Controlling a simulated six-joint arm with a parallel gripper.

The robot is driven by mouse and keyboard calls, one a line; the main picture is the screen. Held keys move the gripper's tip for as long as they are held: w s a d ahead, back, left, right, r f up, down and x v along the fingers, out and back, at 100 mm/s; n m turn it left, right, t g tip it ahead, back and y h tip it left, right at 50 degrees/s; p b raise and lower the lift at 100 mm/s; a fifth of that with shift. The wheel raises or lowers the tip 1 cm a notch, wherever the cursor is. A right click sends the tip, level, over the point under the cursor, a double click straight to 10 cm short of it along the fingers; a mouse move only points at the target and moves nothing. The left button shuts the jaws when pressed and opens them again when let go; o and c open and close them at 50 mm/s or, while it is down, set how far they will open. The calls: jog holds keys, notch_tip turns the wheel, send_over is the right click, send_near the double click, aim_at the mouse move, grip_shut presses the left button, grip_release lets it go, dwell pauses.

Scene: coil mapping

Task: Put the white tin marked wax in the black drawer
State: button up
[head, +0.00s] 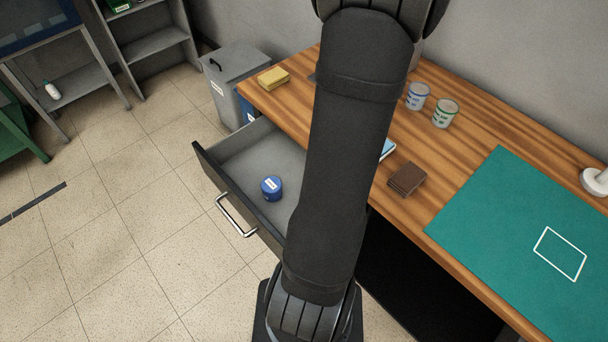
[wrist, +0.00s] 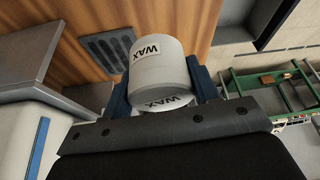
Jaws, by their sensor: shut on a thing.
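The white tin marked WAX (wrist: 157,62) is between the blue fingers of my gripper (wrist: 160,72) in the wrist view. The gripper is shut on it, with labels showing on its side and end. In the head view my arm hides the gripper and tin. The black drawer (head: 230,188) is pulled open at the left end of the wooden table, its bar handle facing the floor. A blue tin (head: 271,188) stands inside on the grey drawer bottom. My arm covers the drawer's right part.
On the wooden table (head: 292,103) are a yellow sponge (head: 273,77), a brown block (head: 406,179), two paint-like cans (head: 445,112) and a green mat (head: 500,220). A grey bin (head: 235,75) stands beyond the drawer. The drawer's visible bottom is clear around the blue tin.

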jog(key=s+a+n+g, duration=0.2)
jog(key=a+n, duration=0.3)
jog(key=a, duration=1.1)
jog(key=n+g+y, duration=0.1)
jog(key=n+g, duration=0.1)
jog(key=n, duration=0.3)
send_over(245, 172)
jog(key=d, duration=0.1)
notch_tip(245, 172, down, 22)
jog(key=f, duration=1)
jog(key=shift+w+d+f, duration=0.15)
jog(key=shift+w, duration=0.1)
jog(key=shift+f, duration=0.15)
jog(key=o, duration=1)
jog(key=shift+o, duration=0.2)
notch_tip(245, 172, up, 10)
jog(key=d, duration=0.1)
